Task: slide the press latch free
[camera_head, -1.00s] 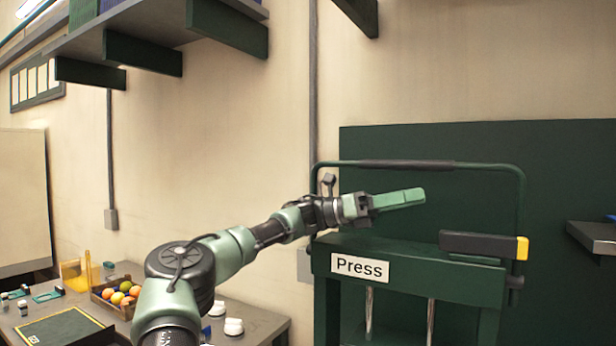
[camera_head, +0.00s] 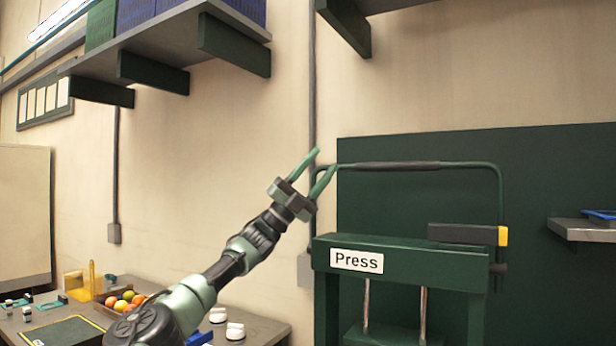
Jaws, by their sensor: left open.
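The green press (camera_head: 400,263) stands at the right with a white "Press" label on its front. Its latch (camera_head: 466,233) is a dark bar with a yellow end (camera_head: 503,236), lying on the right part of the press top. A bent handle bar (camera_head: 398,166) with a dark grip arches above the press. I cannot tell whether a finger touches the handle. My right gripper is not in view.
A workbench at lower left holds a crate of oranges and other round fruit (camera_head: 119,300), a dark mat (camera_head: 62,331) and white round items (camera_head: 235,331). A shelf (camera_head: 180,45) hangs above. A small side shelf (camera_head: 578,230) is at right.

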